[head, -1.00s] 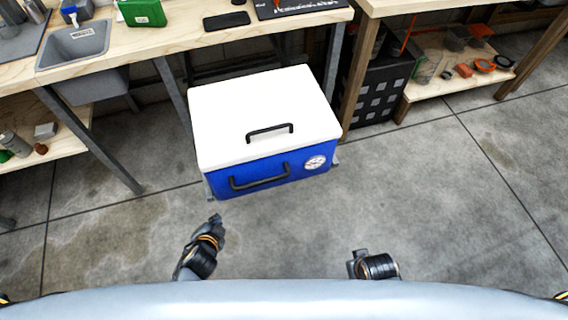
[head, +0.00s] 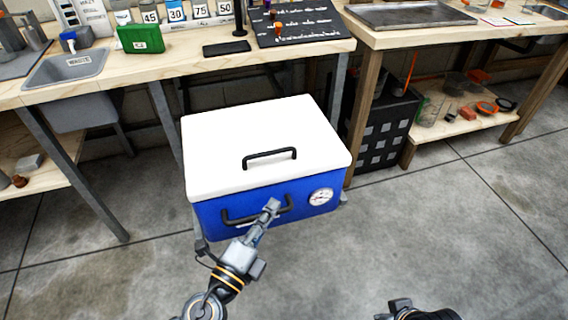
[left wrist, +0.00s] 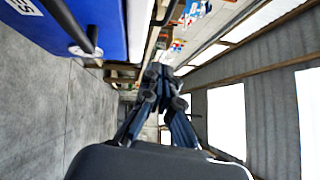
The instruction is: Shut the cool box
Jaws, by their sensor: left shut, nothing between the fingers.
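A black handle (head: 270,156) is on the lid and another (head: 238,219) on the front. My left gripper (head: 272,205) is shut and empty, in front of the blue front face below the lid; I cannot tell whether it touches. In the left wrist view its fingers (left wrist: 165,75) are together, with the blue body (left wrist: 90,22) at left. My right gripper (head: 402,308) is cut off at the bottom edge.
A workbench (head: 185,68) with a sink and a green case (head: 140,38) stands behind the box. A black crate (head: 385,128) and a low shelf (head: 450,125) are at the right. The concrete floor (head: 440,220) right of the box is clear.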

